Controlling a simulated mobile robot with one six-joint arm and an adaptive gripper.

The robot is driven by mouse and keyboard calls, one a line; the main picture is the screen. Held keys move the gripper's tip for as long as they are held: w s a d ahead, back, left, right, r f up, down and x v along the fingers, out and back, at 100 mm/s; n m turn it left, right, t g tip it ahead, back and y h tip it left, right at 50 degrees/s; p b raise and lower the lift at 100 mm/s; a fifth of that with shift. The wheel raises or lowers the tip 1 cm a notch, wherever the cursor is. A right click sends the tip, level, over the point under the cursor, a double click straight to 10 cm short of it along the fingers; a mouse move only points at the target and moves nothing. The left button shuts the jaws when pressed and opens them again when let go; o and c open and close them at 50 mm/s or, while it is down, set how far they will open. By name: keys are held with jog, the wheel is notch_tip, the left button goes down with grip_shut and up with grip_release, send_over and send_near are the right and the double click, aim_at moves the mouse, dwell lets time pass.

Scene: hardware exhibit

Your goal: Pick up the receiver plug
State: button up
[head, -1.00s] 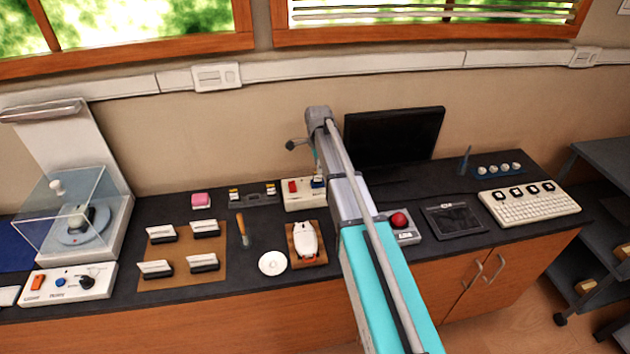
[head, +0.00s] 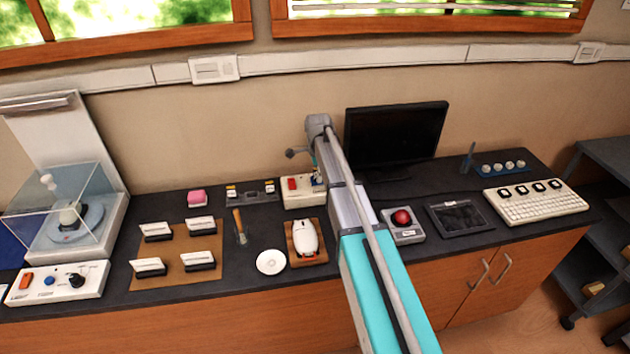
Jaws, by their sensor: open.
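My arm reaches across the counter. My gripper (head: 318,178) is small and points down over the right end of a white box with a red switch (head: 302,191). It is open, and its fingertips are hard to make out. I cannot clearly identify the receiver plug. Small details at the right end of the box are partly hidden by my gripper and arm. A white mouse-shaped object (head: 307,236) sits on a wooden board (head: 291,252) in front of the box, with a small reddish part at its near end.
A grey device with a red button (head: 402,218) stands just right of my arm. A black monitor (head: 395,135) stands behind it. A white disc (head: 270,262), a wooden-handled tool (head: 239,226) and a dark holder (head: 252,193) lie to the left.

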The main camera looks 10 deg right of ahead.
jog(key=shift+f, duration=0.1)
dwell(0.6)
grip_shut()
